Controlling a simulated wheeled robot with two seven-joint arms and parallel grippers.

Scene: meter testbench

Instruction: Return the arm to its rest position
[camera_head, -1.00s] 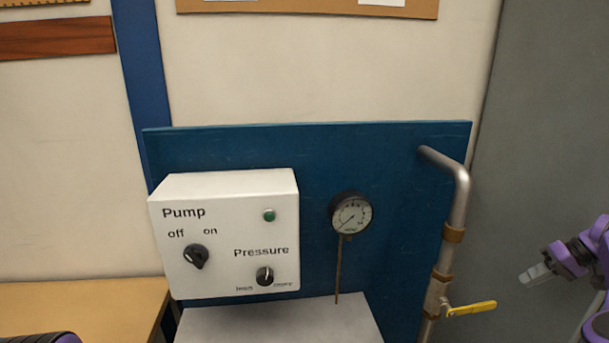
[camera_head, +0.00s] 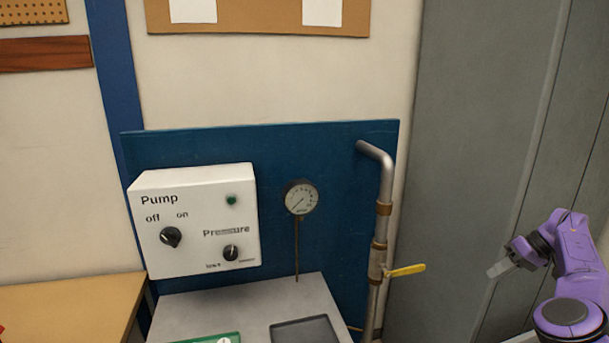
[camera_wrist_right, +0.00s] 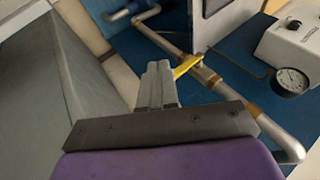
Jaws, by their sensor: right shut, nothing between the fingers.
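My right gripper (camera_head: 499,268) is at the right of the head view, apart from the bench and to the right of the pipe. It is shut and empty; its purple arm comes in from the right edge. In the right wrist view its fingers (camera_wrist_right: 159,78) are together, with the yellow valve handle (camera_wrist_right: 187,66) beyond them. In the head view that yellow handle (camera_head: 405,270) sits on the metal pipe (camera_head: 383,210), left of the gripper and not touching it. My left gripper is not in view.
A white pump box (camera_head: 195,222) with knobs and a pressure gauge (camera_head: 301,197) are on the blue panel (camera_head: 330,160). A grey table (camera_head: 255,300) carries a green item and a dark tray (camera_head: 305,332). A grey cabinet (camera_head: 480,120) stands behind the gripper.

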